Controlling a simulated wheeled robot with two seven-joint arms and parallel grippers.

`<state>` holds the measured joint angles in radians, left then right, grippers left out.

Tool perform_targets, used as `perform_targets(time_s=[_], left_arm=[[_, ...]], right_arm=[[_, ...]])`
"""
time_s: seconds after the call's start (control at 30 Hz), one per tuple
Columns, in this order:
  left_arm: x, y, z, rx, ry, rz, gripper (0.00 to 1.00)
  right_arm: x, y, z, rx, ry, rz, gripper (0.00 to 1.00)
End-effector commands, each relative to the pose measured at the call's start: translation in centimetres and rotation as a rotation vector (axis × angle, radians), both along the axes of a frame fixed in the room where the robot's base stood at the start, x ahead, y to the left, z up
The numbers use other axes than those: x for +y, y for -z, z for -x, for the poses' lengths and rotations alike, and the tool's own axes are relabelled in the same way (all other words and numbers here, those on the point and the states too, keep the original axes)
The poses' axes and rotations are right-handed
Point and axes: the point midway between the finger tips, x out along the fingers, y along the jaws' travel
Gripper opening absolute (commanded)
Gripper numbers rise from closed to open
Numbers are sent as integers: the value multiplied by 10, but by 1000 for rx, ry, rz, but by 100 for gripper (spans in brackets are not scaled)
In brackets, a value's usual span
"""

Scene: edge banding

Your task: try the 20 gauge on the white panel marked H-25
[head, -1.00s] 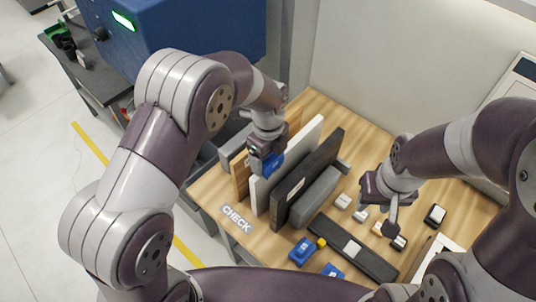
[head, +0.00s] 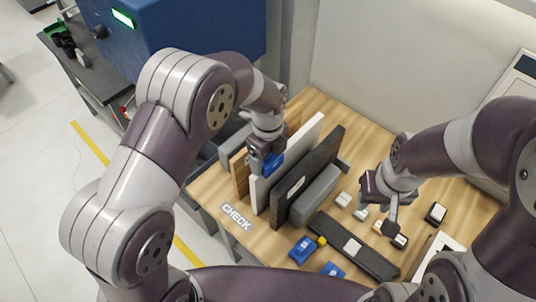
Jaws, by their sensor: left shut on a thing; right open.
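The white panel (head: 313,139) stands upright on the wooden table, between a wood-coloured panel (head: 240,174) and a dark panel (head: 318,162). My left gripper (head: 265,162) is shut on a blue gauge (head: 273,163) at the top edge of the white panel. The gauge's number is too small to read, and the arm hides part of it. I cannot tell whether the gauge sits around the edge or beside it. No H-25 mark is readable. My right gripper (head: 376,196) is open and empty above the right side of the table.
Two other blue gauges, one (head: 302,250) with a yellow part beside it and one (head: 333,270), lie at the front. A grey panel (head: 316,195), a dark strip (head: 370,257) and several small white blocks are nearby. A CHECK label (head: 236,217) marks the left front.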

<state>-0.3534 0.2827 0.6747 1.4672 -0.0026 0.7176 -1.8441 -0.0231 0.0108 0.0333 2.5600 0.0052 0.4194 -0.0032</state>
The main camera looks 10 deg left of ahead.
Motion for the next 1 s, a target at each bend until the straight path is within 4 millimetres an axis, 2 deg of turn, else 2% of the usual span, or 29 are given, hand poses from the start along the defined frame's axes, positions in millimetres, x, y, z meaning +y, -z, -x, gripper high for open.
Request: perform_targets(time_s=[0.57, 0.6, 0.63, 0.87, 1.0], left_arm=[[0, 4, 0, 0, 0, 0, 44], [0, 4, 0, 0, 0, 0, 88], [0, 4, 0, -1, 0, 1, 98], [0, 4, 0, 0, 0, 0, 100], [0, -3, 0, 0, 0, 0, 100]], right_arm=[[0, 2, 0, 0, 0, 0, 43], [0, 2, 0, 0, 0, 0, 43], [0, 2, 0, 0, 0, 0, 43], [0, 2, 0, 0, 0, 0, 43], [0, -4, 0, 0, 0, 0, 43]])
